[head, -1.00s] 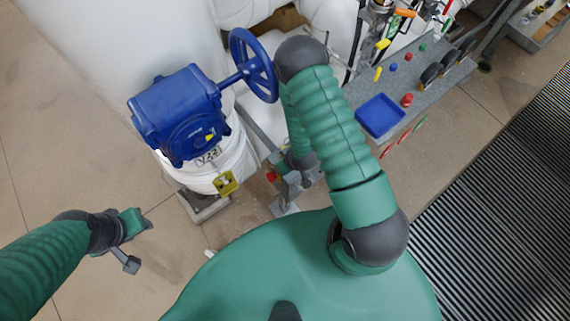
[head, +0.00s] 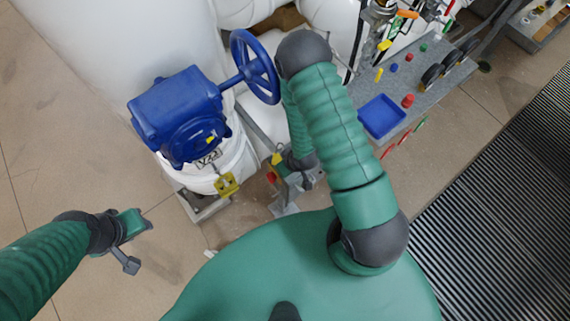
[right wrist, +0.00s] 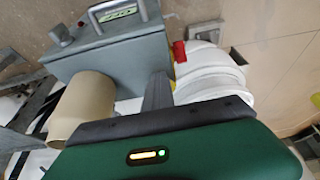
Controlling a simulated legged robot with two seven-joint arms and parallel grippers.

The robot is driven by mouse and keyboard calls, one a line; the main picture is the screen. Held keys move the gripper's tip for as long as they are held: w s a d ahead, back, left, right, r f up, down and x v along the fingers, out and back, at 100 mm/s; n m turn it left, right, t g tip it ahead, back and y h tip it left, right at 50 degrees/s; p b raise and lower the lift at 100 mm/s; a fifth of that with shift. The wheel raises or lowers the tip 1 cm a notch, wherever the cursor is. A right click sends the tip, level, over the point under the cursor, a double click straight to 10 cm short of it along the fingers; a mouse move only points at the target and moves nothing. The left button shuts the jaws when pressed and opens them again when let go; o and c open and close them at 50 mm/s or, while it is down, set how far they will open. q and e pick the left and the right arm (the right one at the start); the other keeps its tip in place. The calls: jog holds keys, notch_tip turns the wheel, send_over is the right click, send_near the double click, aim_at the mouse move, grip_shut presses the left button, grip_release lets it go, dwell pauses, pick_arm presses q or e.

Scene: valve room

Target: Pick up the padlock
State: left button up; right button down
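I cannot say for sure which piece is the padlock. A small red piece (head: 271,178) sits beside my right gripper (head: 305,178) in the head view; it also shows above the white pipe in the right wrist view (right wrist: 180,52). A small yellow piece (head: 277,158) is just above the red one in the head view. A yellow tag-like piece (head: 227,184) hangs below the blue valve box. The right arm partly hides its gripper, and one dark finger shows in the right wrist view; its opening is unclear. My left gripper (head: 134,242) is open and empty over the floor.
The blue gearbox (head: 180,115) and handwheel (head: 255,66) stand left of my right arm. A grey box (right wrist: 110,60) with a handle and a tan tube (right wrist: 82,108) are close in the right wrist view. A blue tray (head: 381,115) lies on the grey bench to the right.

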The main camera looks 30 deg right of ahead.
notch_tip(320, 180, up, 8)
jog(key=shift+w+d+r+p, duration=0.2)
jog(key=shift+d+r+p, duration=0.05)
jog(key=shift+d+p, duration=0.1)
jog(key=c, duration=2.2)
grip_release()
jog(key=shift+w, duration=0.1)
jog(key=c, duration=1.9)
grip_release()
jog(key=shift+c, duration=0.2)
jog(key=o, duration=1)
jog(key=shift+d, duration=0.15)
jog(key=o, duration=0.5)
